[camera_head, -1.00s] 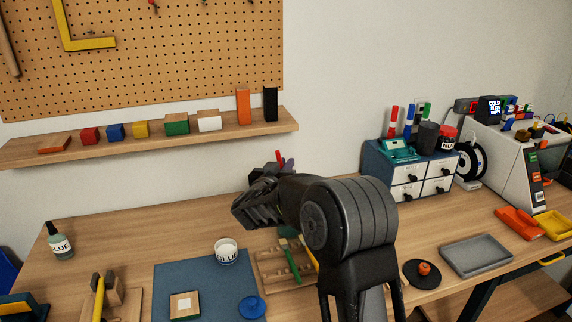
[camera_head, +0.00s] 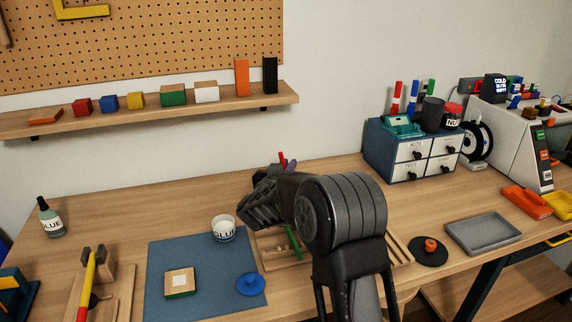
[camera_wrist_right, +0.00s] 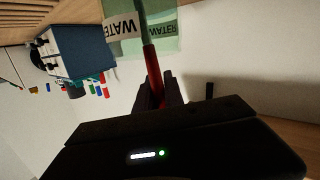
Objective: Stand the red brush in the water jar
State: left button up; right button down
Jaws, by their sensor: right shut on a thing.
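My right gripper (camera_head: 262,200) is over the back middle of the bench in the head view. In the right wrist view it (camera_wrist_right: 158,92) is shut on the red brush (camera_wrist_right: 151,65). The brush extends from the fingers toward the clear greenish water jar (camera_wrist_right: 165,30), labelled WATER, and overlaps it in the picture. I cannot tell whether its end is inside or in front of the jar. In the head view a small red tip shows just above the gripper, and the jar is hidden behind my arm. My left gripper is not in view.
A wooden rack (camera_head: 272,262) with a green stick lies beside my arm. A drawer box (camera_head: 412,155) and grey tray (camera_head: 484,234) stand right.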

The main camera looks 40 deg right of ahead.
jog(key=shift+w+d+f+b, duration=0.1)
jog(key=shift+d+f+b, duration=0.2)
jog(key=shift+f, duration=0.4)
jog(key=shift+d+f+b, duration=0.1)
jog(key=shift+f+b, duration=0.3)
jog(key=shift+f, duration=0.25)
jog(key=c, duration=1.4)
grip_release()
jog(key=shift+o, duration=0.2)
jog(key=shift+a, duration=0.1)
jog(key=shift+s+a+r+p, duration=0.4)
jog(key=shift+s+a+p, duration=0.05)
jog(key=shift+a+p, duration=0.1)
jog(key=shift+s+a+r+p, duration=0.4)
jog(key=shift+a, duration=0.15)
jog(key=shift+s+a+r+p, duration=0.45)
jog(key=shift+s+a+p, duration=0.1)
jog(key=shift+s+a, duration=0.25)
jog(key=shift+w, duration=0.1)
